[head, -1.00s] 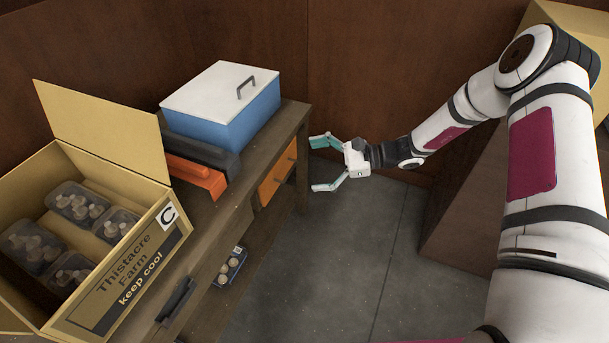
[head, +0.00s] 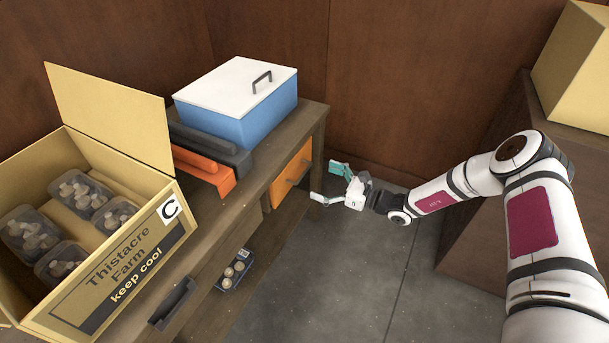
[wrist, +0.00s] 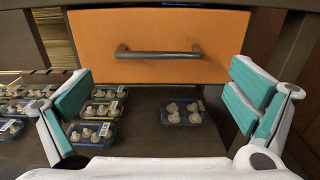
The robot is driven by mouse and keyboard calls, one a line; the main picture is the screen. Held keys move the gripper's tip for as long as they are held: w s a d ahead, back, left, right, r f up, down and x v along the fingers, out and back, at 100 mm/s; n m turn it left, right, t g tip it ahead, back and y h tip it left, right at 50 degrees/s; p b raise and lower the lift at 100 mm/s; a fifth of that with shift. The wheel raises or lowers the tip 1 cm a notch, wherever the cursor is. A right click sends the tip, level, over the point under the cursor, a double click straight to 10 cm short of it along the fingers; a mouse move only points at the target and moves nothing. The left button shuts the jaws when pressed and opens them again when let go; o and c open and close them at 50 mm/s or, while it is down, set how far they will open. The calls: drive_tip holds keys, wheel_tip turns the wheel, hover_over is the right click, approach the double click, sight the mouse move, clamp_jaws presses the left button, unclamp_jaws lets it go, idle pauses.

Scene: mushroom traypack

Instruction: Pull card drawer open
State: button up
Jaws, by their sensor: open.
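The orange drawer (head: 292,174) is set in the right end of the wooden bench and looks closed. It also shows in the wrist view (wrist: 190,32), with a dark bar handle (wrist: 158,53) across its middle. The handle also shows in the head view (head: 299,173). My gripper (head: 326,182) is open and empty, in front of the drawer in the head view. In the wrist view, its teal-padded fingers (wrist: 155,100) are spread wide, with the handle ahead, between and above them. The fingers appear apart from the handle.
Trays of mushrooms (wrist: 184,112) lie on the shelf below the drawer. A blue box with a white lid (head: 238,98) and a cardboard box of mushroom trays (head: 150,240) stand on the bench (head: 225,217). A second dark handle (head: 172,304) projects from the bench front. Grey floor is clear.

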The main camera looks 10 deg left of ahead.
sight(304, 172)
drive_tip(key=b+x, duration=0.1)
drive_tip(key=x, duration=0.5)
drive_tip(key=shift+a, duration=0.3)
drive_tip(key=c, duration=1.5)
drive_tip(key=p+v, duration=0.1)
drive_tip(key=v, duration=1.1)
drive_tip(key=p+v, duration=0.1)
drive_tip(key=v, duration=1.1)
drive_tip(key=shift+w+d, duration=0.1)
drive_tip(key=shift+w, duration=0.15)
